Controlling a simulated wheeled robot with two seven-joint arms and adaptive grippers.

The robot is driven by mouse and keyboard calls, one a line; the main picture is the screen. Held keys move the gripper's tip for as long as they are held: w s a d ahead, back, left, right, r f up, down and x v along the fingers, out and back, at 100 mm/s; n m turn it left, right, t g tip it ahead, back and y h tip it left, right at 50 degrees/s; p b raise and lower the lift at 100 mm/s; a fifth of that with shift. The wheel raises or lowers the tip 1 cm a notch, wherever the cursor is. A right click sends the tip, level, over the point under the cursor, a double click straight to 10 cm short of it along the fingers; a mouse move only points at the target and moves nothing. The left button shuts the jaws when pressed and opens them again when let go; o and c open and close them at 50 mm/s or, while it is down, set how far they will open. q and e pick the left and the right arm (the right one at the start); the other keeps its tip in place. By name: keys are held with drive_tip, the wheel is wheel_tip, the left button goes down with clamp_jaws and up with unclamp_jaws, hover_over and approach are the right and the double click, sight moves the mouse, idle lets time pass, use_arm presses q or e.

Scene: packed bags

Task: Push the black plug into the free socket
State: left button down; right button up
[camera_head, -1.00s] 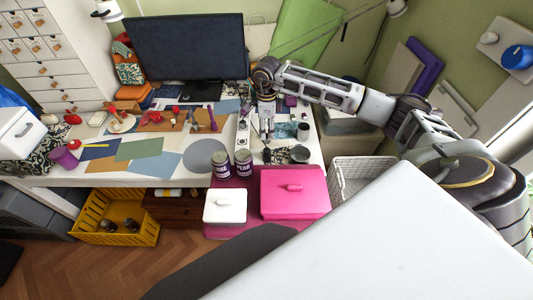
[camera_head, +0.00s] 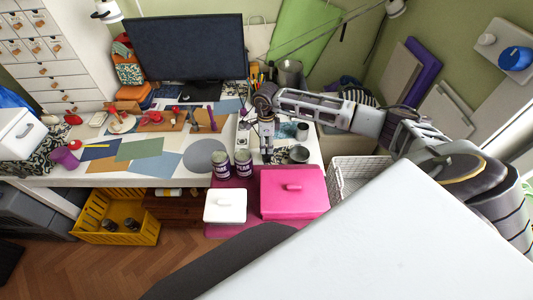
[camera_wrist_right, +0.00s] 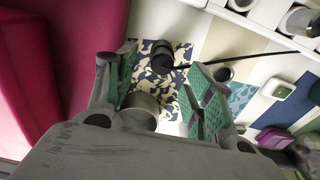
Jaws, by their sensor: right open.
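My right gripper (camera_head: 267,153) points down at the right part of the desk. In the right wrist view its two green-padded fingers (camera_wrist_right: 158,95) are open and apart. The black plug (camera_wrist_right: 162,56), a short dark cylinder, shows beyond the fingers, in the gap between them and not gripped. A black cable (camera_wrist_right: 262,58) runs from it to the right. A white strip with round openings (camera_wrist_right: 268,12) at the top right looks like the socket strip; I cannot tell which socket is free. My left gripper is not in view.
A grey cylinder (camera_wrist_right: 140,110) lies close between the fingers. A dark bowl (camera_head: 299,154) and a grey cup (camera_head: 302,131) stand right of the gripper. Two purple-labelled jars (camera_head: 243,163) stand to its left, the pink box (camera_head: 295,195) in front. The monitor (camera_head: 185,50) stands behind.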

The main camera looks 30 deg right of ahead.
drive_tip(key=shift+w+d+f+p, duration=0.1)
drive_tip(key=shift+f+p, duration=0.2)
drive_tip(key=shift+f, duration=1)
drive_tip(key=shift+d+f+p, duration=0.1)
drive_tip(key=shift+f+p, duration=0.15)
drive_tip(key=shift+f, duration=1.05)
drive_tip(key=c, duration=1)
